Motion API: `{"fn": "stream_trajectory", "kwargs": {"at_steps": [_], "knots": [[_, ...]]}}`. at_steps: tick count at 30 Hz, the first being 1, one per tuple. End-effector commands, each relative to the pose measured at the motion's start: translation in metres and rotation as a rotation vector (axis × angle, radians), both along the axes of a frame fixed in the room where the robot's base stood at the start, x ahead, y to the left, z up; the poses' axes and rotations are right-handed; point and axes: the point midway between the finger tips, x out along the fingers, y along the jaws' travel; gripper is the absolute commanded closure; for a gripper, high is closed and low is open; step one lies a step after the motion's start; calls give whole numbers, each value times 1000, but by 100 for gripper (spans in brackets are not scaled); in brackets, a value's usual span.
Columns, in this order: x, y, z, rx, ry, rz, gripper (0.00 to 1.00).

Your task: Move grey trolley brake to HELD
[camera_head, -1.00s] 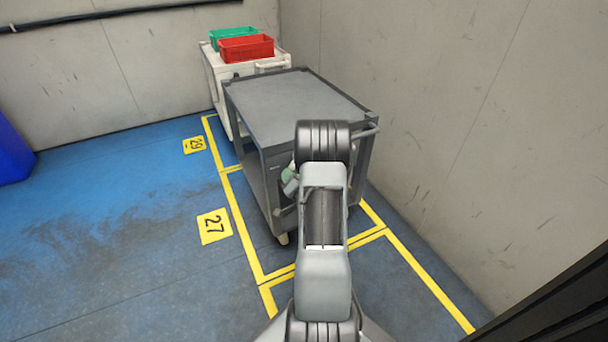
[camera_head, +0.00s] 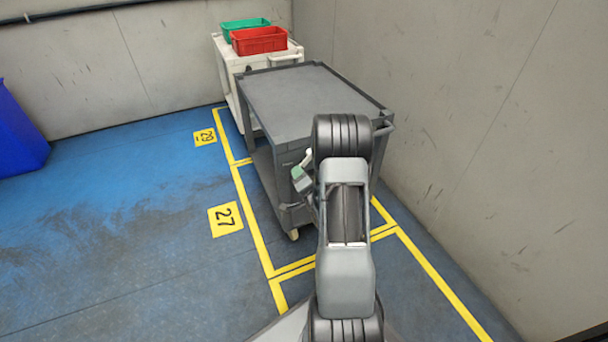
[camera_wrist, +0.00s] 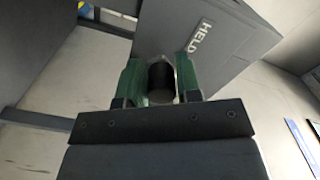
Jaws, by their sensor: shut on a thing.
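The grey trolley (camera_head: 305,95) stands in the floor bay marked 27, with a flat empty top. My gripper (camera_head: 303,178) is at the near face of the trolley, partly hidden behind my arm. In the wrist view, the green fingers of my gripper (camera_wrist: 160,75) are shut on a dark round brake handle (camera_wrist: 160,88). A white HELD label (camera_wrist: 199,36) is on the grey panel just beyond, up and to the right of the handle. The handle's base and any other brake label are hidden or out of view.
A white trolley (camera_head: 228,68) with a red crate (camera_head: 259,40) and a green crate (camera_head: 240,24) stands behind the grey trolley. Bare wall (camera_head: 460,100) is close on the right. Blue floor is open on the left, with a blue bin (camera_head: 18,135) at the edge.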

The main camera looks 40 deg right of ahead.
Motion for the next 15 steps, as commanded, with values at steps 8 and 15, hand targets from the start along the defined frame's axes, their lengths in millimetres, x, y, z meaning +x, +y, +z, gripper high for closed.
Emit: {"fn": "stream_trajectory", "kwargs": {"at_steps": [8,15], "knots": [[0,0,2,-3,-6,6,47],[-2,-4,2,-3,-6,-2,47]]}}
